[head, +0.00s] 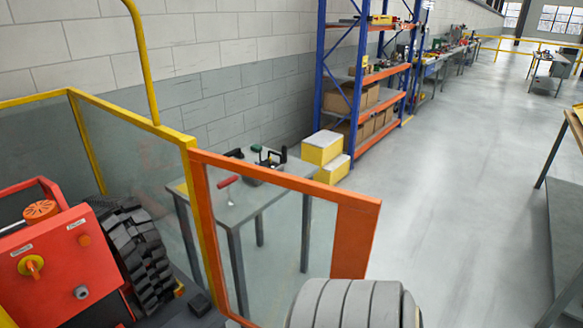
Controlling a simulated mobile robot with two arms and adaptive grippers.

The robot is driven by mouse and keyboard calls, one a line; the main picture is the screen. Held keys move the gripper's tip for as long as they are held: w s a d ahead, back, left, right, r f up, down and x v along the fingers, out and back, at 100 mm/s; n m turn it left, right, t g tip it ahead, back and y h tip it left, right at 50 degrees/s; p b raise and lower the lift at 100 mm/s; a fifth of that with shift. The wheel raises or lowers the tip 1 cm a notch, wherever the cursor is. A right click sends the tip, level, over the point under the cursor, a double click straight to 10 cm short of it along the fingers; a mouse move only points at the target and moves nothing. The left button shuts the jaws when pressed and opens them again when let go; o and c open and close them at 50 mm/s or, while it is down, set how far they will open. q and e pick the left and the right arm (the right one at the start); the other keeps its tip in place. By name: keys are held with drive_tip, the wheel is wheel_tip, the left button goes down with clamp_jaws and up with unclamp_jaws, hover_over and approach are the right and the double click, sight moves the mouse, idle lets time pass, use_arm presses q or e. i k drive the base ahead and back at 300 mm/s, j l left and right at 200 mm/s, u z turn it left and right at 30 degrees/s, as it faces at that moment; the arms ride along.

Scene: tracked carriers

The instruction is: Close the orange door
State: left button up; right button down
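The orange door (355,238) is a clear panel in an orange frame, with a wide solid orange strip at its right end. It meets the yellow post (203,215) on its left and stretches to the right and toward me. No post shows against its right edge, so it appears to stand open. Its lower right part is hidden at the bottom of the head view. Neither of my grippers is in view.
Yellow-framed clear fencing (130,118) stands at left around a red machine (55,255) with a black track (135,250). Behind the door is a grey table (240,205) with tools. Yellow steps (322,150) and a blue-orange shelf (375,75) stand farther back.

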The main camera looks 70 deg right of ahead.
sight(358, 214)
drive_tip(key=k+l, duration=0.15)
drive_tip(key=l, duration=0.25)
drive_tip(key=k+l+u, duration=0.1)
drive_tip(key=l, duration=0.35)
drive_tip(key=k+l, duration=0.25)
drive_tip(key=l, duration=0.15)
drive_tip(key=k+l+u, duration=0.1)
drive_tip(key=l, duration=0.3)
drive_tip(key=k+l, duration=0.3)
drive_tip(key=i+l+u, duration=0.05)
drive_tip(key=l, duration=0.05)
